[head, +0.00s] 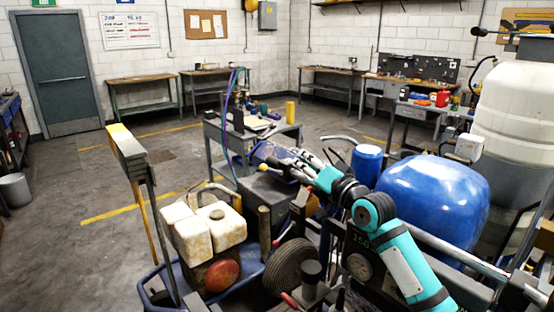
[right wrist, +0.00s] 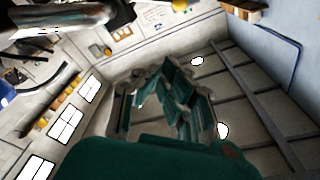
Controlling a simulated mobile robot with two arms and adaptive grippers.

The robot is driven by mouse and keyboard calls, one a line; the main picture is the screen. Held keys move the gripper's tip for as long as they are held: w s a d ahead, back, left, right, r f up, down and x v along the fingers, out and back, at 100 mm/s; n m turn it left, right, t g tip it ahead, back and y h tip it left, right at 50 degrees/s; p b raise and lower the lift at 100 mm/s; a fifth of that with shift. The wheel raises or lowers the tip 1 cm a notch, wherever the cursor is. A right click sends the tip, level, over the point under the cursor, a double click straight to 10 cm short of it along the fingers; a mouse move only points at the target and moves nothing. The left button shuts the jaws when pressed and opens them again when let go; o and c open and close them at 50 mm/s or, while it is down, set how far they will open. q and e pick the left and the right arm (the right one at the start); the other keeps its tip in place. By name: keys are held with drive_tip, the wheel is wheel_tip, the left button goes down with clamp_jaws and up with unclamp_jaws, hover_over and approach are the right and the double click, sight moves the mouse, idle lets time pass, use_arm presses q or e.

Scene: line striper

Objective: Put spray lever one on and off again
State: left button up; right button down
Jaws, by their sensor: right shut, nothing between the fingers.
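My right arm, teal and black, comes in from the lower right of the head view. Its right gripper (head: 302,161) is near the middle, over the machine. Small pale and yellowish lever-like parts (head: 290,172) show close to the gripper in the head view. I cannot tell which of them is spray lever one, its position, or whether the gripper touches it. My left gripper is not in view.
The striper carries a blue rounded tank (head: 435,190), a smaller blue container (head: 367,162) and an engine with a dirty white tank (head: 218,222) to the left. A large white tank (head: 515,105) stands at right. A grey cart (head: 245,137) is behind. Open floor lies left.

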drive_tip(key=b, duration=0.6)
hover_over(271, 170)
drive_tip(key=w+d, duration=0.1)
drive_tip(key=d, duration=0.2)
drive_tip(key=shift+s+a+f+p, duration=0.9)
drive_tip(key=shift+a+f+p, duration=0.1)
drive_tip(key=shift+p, duration=0.1)
drive_tip(key=shift+s+f+n+b, duration=0.1)
drive_tip(key=shift+n+b, duration=0.3)
drive_tip(key=shift+b, duration=0.05)
